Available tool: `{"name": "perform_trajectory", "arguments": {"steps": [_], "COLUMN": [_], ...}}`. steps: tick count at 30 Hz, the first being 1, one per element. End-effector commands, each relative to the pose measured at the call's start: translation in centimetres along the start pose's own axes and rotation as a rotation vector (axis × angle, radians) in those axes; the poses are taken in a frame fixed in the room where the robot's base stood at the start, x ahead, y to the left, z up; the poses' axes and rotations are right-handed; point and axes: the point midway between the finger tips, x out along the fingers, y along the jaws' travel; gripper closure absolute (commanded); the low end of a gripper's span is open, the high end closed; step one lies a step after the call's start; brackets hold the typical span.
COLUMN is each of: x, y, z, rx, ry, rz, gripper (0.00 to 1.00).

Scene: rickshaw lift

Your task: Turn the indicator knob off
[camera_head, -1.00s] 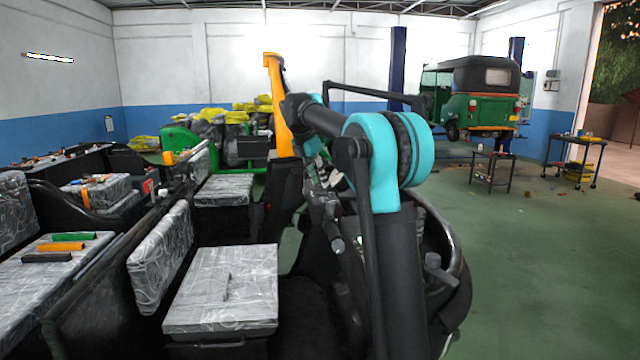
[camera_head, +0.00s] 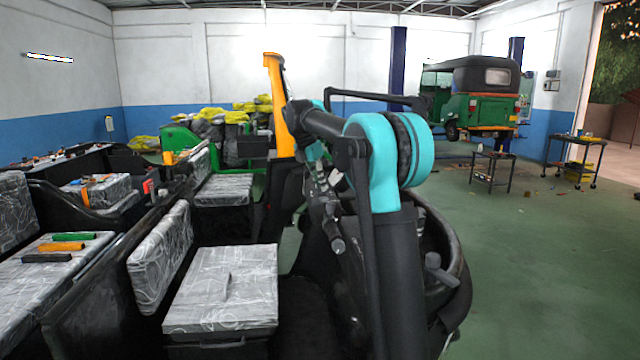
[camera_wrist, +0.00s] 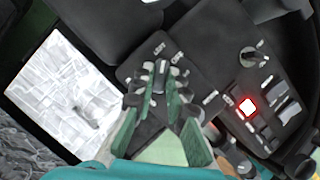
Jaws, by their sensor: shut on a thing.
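In the wrist view, my gripper (camera_wrist: 165,78) has its green fingers over the black dashboard panel. Its fingertips are closed around a small knob (camera_wrist: 161,68) on the panel, beside white lettering. The fingertips hide most of the knob, and I cannot make out its exact angle. In the head view, my arm hides the gripper and most of the dashboard.
A red-lit switch (camera_wrist: 247,107) and pale rocker switches (camera_wrist: 288,110) lie right of my gripper. A patterned grey seat (camera_head: 225,290) is left of my arm in the head view. An orange post (camera_head: 277,105) rises behind it. Open green floor (camera_head: 560,270) lies to the right.

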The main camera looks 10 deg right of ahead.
Motion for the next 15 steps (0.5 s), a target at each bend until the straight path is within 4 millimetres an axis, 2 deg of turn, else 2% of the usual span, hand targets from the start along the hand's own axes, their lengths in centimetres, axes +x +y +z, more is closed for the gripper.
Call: {"name": "perform_trajectory", "arguments": {"steps": [8, 15], "x": [-0.01, 0.01], "y": [0.13, 0.25], "z": [0.01, 0.01], "rx": [0.061, 0.209], "ry": [0.0, 0.0], "rz": [-0.026, -0.087], "gripper": [1.0, 1.0]}}
